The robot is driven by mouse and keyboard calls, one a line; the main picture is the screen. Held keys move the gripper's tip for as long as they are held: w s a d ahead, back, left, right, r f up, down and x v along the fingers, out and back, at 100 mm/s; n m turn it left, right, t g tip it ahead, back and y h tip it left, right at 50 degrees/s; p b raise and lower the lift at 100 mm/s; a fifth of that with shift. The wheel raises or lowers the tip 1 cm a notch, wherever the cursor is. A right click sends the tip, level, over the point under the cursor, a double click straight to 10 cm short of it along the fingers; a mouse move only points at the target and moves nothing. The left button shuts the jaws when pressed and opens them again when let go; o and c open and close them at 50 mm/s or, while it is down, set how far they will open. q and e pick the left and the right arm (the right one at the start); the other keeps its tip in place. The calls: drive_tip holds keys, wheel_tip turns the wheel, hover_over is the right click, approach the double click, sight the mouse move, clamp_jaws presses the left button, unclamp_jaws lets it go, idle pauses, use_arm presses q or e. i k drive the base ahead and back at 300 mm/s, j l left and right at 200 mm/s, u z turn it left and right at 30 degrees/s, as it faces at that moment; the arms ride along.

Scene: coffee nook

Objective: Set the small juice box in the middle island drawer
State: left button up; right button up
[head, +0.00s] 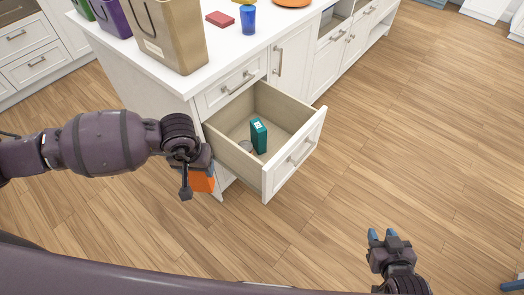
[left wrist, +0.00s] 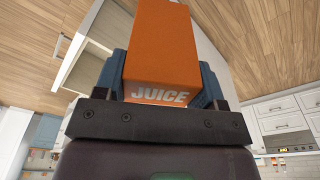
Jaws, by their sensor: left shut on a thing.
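The small orange juice box (left wrist: 160,50) is held between the blue fingers of my left gripper (left wrist: 160,82), with "JUICE" lettering facing the left wrist camera. In the head view only part of the juice box (head: 202,182) shows below my left gripper (head: 190,168). The gripper is outside the open island drawer (head: 283,172), to its left in the picture.
The white island (head: 182,84) carries a tan bag (head: 170,35), a purple bag (head: 112,18), a blue cup (head: 248,20), a red block (head: 219,19) and an orange plate (head: 291,2). The drawer's front half has bare floor. Wooden floor around it is clear.

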sight(270, 130)
drive_tip(key=l+u, duration=0.2)
drive_tip(key=l, duration=0.5)
drive_tip(key=l+u, duration=0.25)
drive_tip(key=l, duration=0.45)
drive_tip(key=i+l+u, duration=0.1)
drive_tip(key=i+l, duration=0.15)
drive_tip(key=i+l+u, duration=0.1)
drive_tip(key=l, duration=0.35)
drive_tip(key=i+l, duration=0.4)
drive_tip(key=i+j+u, duration=0.05)
drive_tip(key=i, duration=0.05)
